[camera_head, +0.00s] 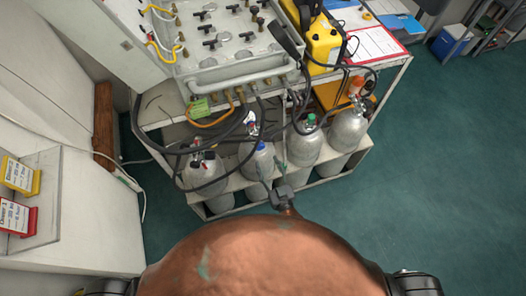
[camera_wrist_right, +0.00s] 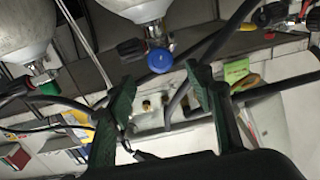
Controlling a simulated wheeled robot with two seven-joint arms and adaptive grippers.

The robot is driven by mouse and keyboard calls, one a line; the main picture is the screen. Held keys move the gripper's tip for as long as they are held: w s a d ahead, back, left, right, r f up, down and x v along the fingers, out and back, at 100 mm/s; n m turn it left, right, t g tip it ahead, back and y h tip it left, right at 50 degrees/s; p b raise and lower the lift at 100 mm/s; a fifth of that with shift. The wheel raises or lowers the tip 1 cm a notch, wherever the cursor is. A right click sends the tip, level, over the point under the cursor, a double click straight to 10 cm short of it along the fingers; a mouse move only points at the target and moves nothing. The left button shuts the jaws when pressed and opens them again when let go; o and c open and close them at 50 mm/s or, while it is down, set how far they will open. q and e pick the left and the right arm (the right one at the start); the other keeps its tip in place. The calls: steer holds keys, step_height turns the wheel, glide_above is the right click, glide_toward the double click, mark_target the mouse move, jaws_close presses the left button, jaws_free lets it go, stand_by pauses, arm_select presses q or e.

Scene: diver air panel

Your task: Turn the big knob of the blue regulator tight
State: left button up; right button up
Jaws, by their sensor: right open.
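The blue regulator's round knob (camera_head: 261,146) is on top of a grey cylinder, second from the left on the rack's lower shelf. In the right wrist view the blue knob (camera_wrist_right: 160,61) faces the camera, below a grey cylinder, with dark fittings beside it. My right gripper (camera_head: 275,175) is in front of that cylinder in the head view. In the wrist view its two dark green fingers (camera_wrist_right: 159,75) are spread, with the knob showing between and just beyond their tips. Nothing is held; contact is not visible. My left gripper is not in view.
Other grey cylinders stand alongside, one with a green knob (camera_head: 311,118) and one with an orange top (camera_head: 356,84). Black hoses (camera_head: 228,145) loop around the valves. The grey panel (camera_head: 230,35) is above. Green floor (camera_head: 440,170) is clear at right.

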mark_target(261, 149)
steer(key=x, duration=0.7)
steer(key=shift+f+b, duration=0.2)
steer(key=shift+b, duration=0.15)
steer(key=c, duration=1.2)
